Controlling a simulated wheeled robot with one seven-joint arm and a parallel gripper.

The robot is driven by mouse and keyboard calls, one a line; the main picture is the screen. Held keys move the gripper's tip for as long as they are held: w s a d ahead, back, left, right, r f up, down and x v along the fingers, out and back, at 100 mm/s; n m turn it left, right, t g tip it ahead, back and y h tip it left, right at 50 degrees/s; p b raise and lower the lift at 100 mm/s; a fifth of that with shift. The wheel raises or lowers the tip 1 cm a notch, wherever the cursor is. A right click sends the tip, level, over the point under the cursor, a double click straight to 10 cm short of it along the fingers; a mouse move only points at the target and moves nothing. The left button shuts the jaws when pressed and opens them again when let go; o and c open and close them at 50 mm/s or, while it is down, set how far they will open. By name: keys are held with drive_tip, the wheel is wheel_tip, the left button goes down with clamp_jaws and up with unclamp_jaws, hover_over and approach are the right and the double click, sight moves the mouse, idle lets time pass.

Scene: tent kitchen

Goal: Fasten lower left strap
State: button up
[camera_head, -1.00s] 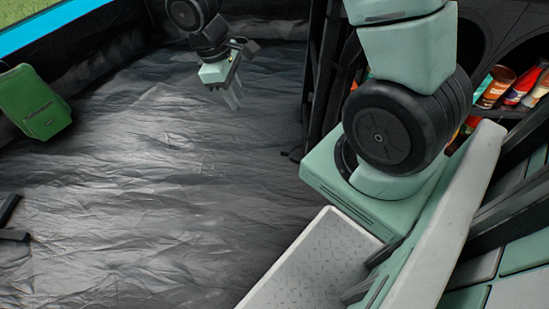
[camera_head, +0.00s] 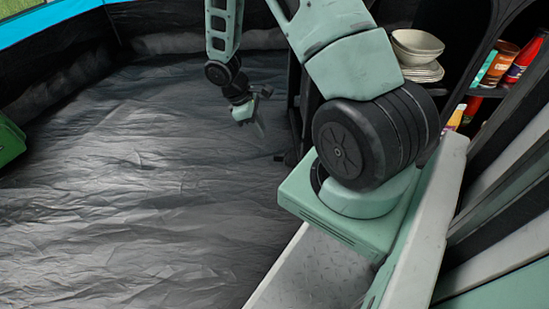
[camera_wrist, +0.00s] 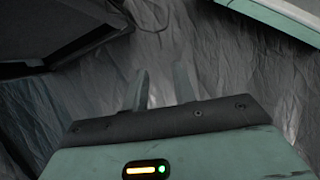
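No strap can be made out in either view. My gripper (camera_head: 257,118) hangs over the dark crinkled floor sheet (camera_head: 140,190), near the dark shelf unit's side in the head view. In the wrist view its two fingers (camera_wrist: 161,78) stand apart with nothing between them. Beyond the fingertips is only the wrinkled grey sheet. A dark flat-sided piece (camera_wrist: 60,45) fills the upper left of the wrist view; I cannot tell what it is.
Black shelving at the right holds stacked bowls (camera_head: 417,43) and plates, with jars and a red can (camera_head: 523,60) beside them. A green case (camera_head: 8,142) is cut off at the left edge. The dark tent wall (camera_head: 60,60) closes the back. The floor's middle is clear.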

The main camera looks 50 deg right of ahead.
drive_tip(key=b+x, duration=0.6)
drive_tip(key=x, duration=0.7)
drive_tip(key=shift+w+b, duration=0.1)
drive_tip(key=shift+b, duration=0.2)
drive_tip(key=shift+c, duration=0.4)
clamp_jaws()
